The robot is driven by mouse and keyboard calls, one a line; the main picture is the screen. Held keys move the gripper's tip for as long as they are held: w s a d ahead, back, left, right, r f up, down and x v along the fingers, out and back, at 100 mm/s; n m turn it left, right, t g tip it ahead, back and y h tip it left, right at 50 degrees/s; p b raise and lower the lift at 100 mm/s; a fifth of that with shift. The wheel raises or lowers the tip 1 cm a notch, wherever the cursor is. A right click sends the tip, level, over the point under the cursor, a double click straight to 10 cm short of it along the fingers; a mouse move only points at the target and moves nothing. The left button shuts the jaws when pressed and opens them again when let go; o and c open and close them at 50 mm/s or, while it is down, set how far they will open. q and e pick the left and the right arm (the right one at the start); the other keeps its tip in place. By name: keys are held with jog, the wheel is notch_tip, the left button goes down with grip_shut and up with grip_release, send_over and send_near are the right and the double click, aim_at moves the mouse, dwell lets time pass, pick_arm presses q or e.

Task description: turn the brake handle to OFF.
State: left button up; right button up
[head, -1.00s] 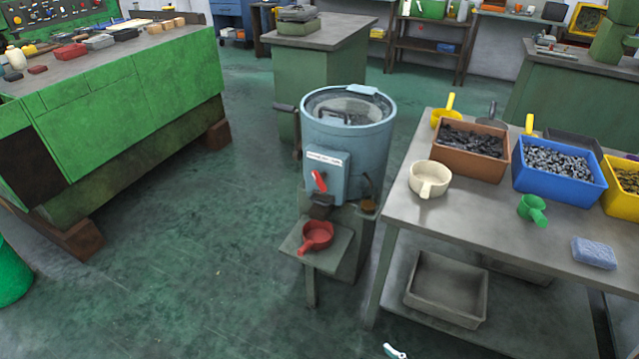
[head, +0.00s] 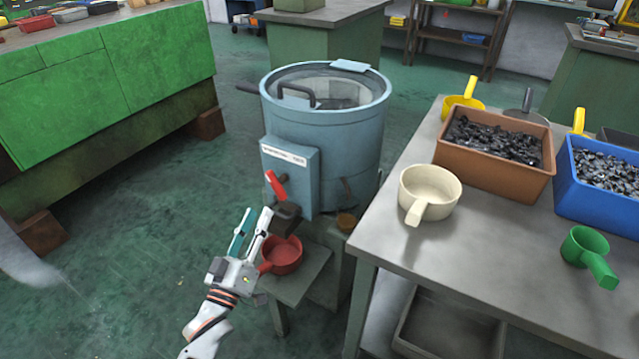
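The blue round machine (head: 335,130) stands in the middle, with a box (head: 292,172) on its front. A red handle (head: 276,185) sits on that box, below a white label strip (head: 283,153) too small to read. I take this to be the brake handle; it tilts up and to the left. My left gripper (head: 258,209) is in front of the box, just below and left of the red handle, fingers pointing up. Its fingers are apart with nothing visible between them, and it does not appear to touch the handle. My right gripper is not in view.
A red scoop (head: 282,255) lies on a small stand (head: 304,275) right beside my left gripper. A dark spout (head: 287,215) juts out under the handle. A workbench (head: 470,235) with bins and a cream scoop (head: 429,190) is on the right. Open floor lies left.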

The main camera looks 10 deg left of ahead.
aim_at(275, 190)
pick_arm(q)
jog(key=x, duration=0.2)
jog(key=d+x, duration=0.1)
jog(key=x, duration=0.2)
jog(key=b+x, duration=0.1)
jog(key=x, duration=0.2)
jog(key=shift+w+d, duration=0.15)
jog(key=shift+d, duration=0.05)
jog(key=shift+w+r, duration=0.2)
jog(key=shift+w, duration=0.15)
jog(key=shift+w+d+r, duration=0.1)
jog(key=shift+w+r, duration=0.05)
jog(key=shift+w, duration=0.1)
grip_shut()
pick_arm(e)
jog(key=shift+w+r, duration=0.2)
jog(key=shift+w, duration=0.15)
